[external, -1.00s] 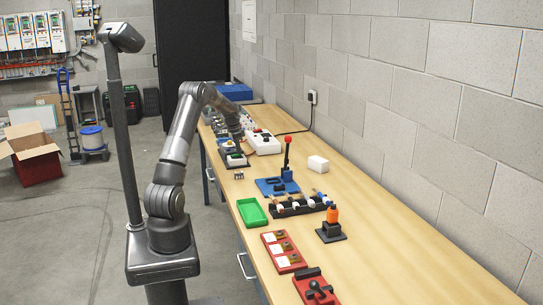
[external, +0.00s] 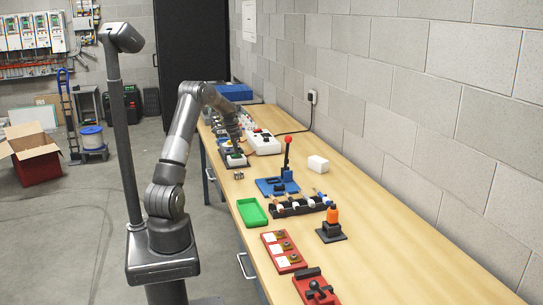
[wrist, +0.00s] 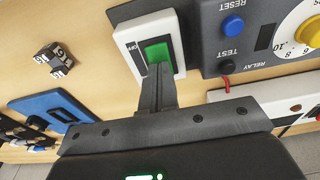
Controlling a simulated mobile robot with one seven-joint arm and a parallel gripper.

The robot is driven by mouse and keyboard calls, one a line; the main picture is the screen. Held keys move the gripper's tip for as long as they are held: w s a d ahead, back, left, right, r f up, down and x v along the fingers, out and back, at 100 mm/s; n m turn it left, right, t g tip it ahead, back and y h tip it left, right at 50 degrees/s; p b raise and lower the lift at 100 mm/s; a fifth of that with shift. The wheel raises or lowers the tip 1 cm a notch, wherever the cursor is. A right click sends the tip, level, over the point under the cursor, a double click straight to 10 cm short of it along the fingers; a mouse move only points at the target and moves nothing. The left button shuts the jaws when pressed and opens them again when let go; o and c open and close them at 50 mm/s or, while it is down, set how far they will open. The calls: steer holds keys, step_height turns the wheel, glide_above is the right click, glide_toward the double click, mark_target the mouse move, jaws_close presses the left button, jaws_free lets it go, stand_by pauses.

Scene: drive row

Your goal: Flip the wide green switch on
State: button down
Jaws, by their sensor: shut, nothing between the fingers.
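The wide green switch (wrist: 158,52) sits in a white plate on a dark box in the wrist view, with an OFF label beside it on the left. In the external view its unit (external: 235,159) stands near the bench's front edge, partly covered by my arm. My gripper (wrist: 160,68) is shut and empty. Its fingertips lie right at the lower edge of the green switch in the wrist view and hide part of it. I cannot tell whether they touch it, or which way the rocker is tilted.
A grey relay panel (wrist: 247,38) with a blue RESET button, a black TEST button and a yellow dial is close on the right. A white box (wrist: 278,98) lies below it. Small dark cubes (wrist: 54,60) and a blue plate (wrist: 52,108) are on the left. Bare wood lies between.

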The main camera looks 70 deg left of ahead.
steer(key=shift+r, duration=0.1)
step_height(320, 180, up, 14)
steer(key=s, duration=0.2)
steer(key=shift+s+f, duration=0.25)
steer(key=shift+s, duration=0.1)
glide_toward(233, 156)
steer(key=shift+t, duration=0.3)
steer(key=w+f, duration=0.1)
steer(key=f, duration=0.1)
steer(key=w+f, duration=0.3)
steer(key=f, duration=0.1)
steer(key=shift+w+a, duration=0.2)
steer(key=shift+a, duration=0.05)
steer(key=shift+f, duration=0.1)
